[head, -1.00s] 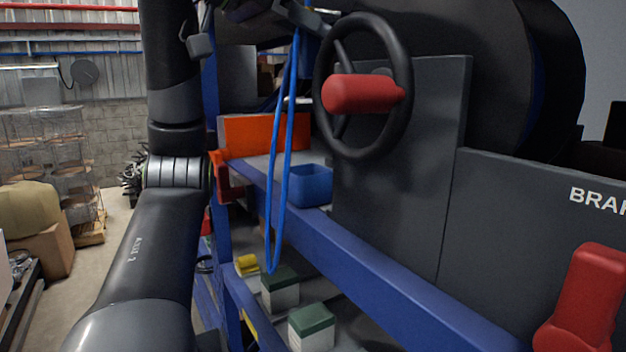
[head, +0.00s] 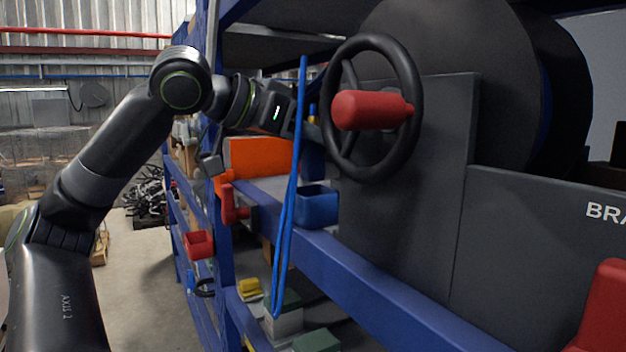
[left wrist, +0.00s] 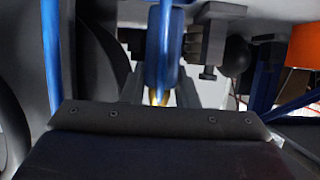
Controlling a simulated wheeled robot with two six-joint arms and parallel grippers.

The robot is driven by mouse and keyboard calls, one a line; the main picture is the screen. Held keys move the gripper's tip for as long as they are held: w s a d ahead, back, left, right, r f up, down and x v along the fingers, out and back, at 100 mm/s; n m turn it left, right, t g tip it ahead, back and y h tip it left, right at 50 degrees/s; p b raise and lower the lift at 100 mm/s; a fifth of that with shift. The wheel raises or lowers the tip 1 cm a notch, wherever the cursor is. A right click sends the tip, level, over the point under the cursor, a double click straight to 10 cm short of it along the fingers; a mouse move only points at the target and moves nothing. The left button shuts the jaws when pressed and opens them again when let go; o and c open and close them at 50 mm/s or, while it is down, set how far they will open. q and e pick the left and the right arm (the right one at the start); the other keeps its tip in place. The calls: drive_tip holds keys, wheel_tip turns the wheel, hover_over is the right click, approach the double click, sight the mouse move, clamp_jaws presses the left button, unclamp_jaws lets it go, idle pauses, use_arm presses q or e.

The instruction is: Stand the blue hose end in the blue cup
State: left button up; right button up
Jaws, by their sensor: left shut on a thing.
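The blue hose (head: 291,190) hangs as a long narrow loop in front of the shelf in the head view. My left gripper (head: 311,130) is beside the steering wheel, above the blue cup, and partly hidden by the hose. It is shut on the blue hose end, a thick blue piece (left wrist: 163,50) with a brass-coloured tip, seen between the fingers in the left wrist view. The blue cup (head: 318,208) is a square open bin on the blue shelf edge, below the gripper; its inside is mostly hidden. My right gripper is not in view.
A black steering wheel (head: 414,110) with a red handle (head: 372,110) stands close right of the gripper. A grey panel (head: 410,210) borders the cup. An orange box (head: 258,156) sits left of the cup. Red bins (head: 199,244) hang at the shelf's left.

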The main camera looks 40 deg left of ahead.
sight(304, 173)
use_arm(q)
drive_tip(key=shift+d+f+b, duration=0.1)
drive_tip(key=shift+f+b, duration=0.25)
drive_tip(key=shift+f, duration=0.35)
drive_tip(key=shift+w+f+b, duration=0.1)
drive_tip(key=shift+f+b, duration=0.2)
drive_tip(key=shift+f, duration=0.05)
wheel_tip(304, 173, down, 3)
drive_tip(key=b, duration=0.3)
drive_tip(key=shift+f+b, duration=0.3)
drive_tip(key=shift+f, duration=0.05)
drive_tip(key=shift+f, duration=0.15)
drive_tip(key=o, duration=1)
